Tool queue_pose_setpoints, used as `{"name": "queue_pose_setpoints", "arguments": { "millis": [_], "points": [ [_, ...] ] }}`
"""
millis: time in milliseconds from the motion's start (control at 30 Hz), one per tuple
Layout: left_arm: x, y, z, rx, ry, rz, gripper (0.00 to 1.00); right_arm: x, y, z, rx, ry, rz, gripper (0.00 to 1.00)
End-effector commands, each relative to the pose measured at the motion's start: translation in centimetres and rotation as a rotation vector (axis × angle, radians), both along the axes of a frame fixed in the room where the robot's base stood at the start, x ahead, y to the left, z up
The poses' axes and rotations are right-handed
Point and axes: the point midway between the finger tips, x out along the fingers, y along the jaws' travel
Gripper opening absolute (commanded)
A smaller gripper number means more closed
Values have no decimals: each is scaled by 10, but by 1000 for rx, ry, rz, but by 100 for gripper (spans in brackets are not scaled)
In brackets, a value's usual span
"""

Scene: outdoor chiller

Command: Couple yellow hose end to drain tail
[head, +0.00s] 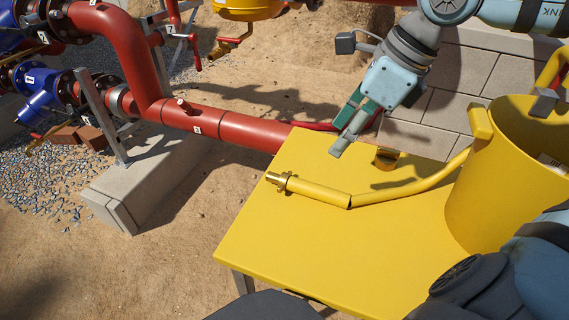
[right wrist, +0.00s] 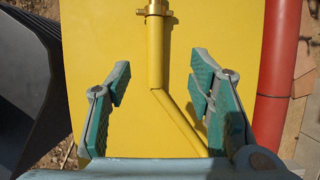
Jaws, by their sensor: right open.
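The yellow hose (head: 325,193) lies on the yellow table, its brass-coloured end coupling (head: 278,181) pointing left near the table's far edge. In the right wrist view the hose (right wrist: 155,60) runs up between the fingers, with the coupling (right wrist: 154,10) at the top edge. My right gripper (head: 344,132) is above the table, its fingers spread and empty; in its wrist view the open jaws (right wrist: 160,80) straddle the hose without touching it. A small brass fitting (head: 222,48) hangs under a yellow vessel at the top; I cannot tell for sure whether it is the drain tail. My left gripper does not show.
The yellow table (head: 270,250) has bare space at the front left. A yellow bucket (head: 500,190) stands at its right, with the hose running to it. A red pipe (head: 250,131) passes behind the table. A block wall (head: 450,80) stands behind right. Open sand lies left.

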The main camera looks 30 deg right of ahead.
Motion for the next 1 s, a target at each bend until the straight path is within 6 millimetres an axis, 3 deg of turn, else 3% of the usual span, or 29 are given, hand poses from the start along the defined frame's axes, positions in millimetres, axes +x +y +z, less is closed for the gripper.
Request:
{"name": "queue_pose_setpoints", "arguments": {
  "millis": [100, 300, 467, 700, 967, 1000],
  "points": [
    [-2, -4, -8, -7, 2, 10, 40, 4, 3, -19, -4, 6, 2, 48],
    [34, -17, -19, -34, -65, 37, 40, 19, 15, -71, -3, 7, 2, 48],
    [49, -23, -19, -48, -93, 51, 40, 27, 21, -90, -2, 4, 1, 48],
    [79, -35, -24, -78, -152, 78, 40, 36, 34, -131, -1, 4, 2, 48],
    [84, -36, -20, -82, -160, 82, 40, 39, 36, -134, 2, 0, 2, 48],
    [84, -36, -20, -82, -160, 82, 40, 39, 36, -134, 2, 0, 2, 42]
  ]
}}
